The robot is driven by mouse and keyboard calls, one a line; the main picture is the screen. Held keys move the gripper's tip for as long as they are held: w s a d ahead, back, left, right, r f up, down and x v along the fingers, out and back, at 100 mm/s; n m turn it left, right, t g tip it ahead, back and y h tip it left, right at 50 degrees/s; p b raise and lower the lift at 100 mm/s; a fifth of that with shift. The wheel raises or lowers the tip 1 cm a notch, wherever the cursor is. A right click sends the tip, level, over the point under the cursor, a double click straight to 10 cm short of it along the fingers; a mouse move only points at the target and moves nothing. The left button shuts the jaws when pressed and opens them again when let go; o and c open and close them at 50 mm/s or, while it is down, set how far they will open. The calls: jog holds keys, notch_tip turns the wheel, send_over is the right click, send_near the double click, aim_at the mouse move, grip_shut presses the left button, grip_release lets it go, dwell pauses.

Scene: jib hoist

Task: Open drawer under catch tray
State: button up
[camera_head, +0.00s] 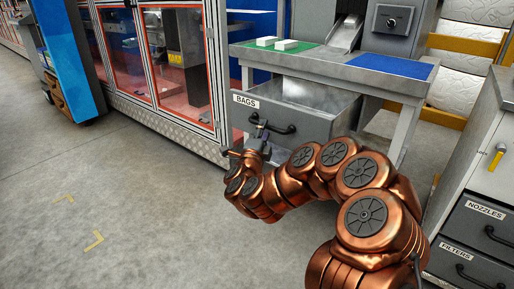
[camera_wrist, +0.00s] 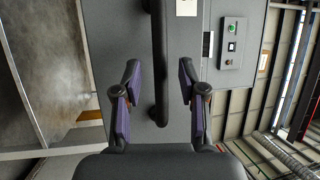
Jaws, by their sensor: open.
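The grey drawer labelled BAGS (camera_head: 305,119) sits under the bench, below the metal chute (camera_head: 345,33). Its front stands forward of the bench and part of its metal inside shows, so it is partly open. Its black bar handle (camera_head: 277,129) is on the drawer front. In the wrist view the handle (camera_wrist: 158,50) runs upright in the picture between the two fingers. My gripper (camera_head: 260,134) is at the left part of the handle. In the wrist view my gripper (camera_wrist: 158,78) is open, one finger on each side of the bar, with gaps on both sides.
The bench top has a green mat (camera_head: 261,54) with white blocks and a blue mat (camera_head: 392,66). A cabinet with NOZZLES (camera_head: 486,226) and FILTERS drawers stands at right. A clear-panelled enclosure (camera_head: 178,65) stands at left. The floor at left is free.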

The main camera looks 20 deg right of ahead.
jog(key=v, duration=0.9)
dwell(0.3)
dwell(0.4)
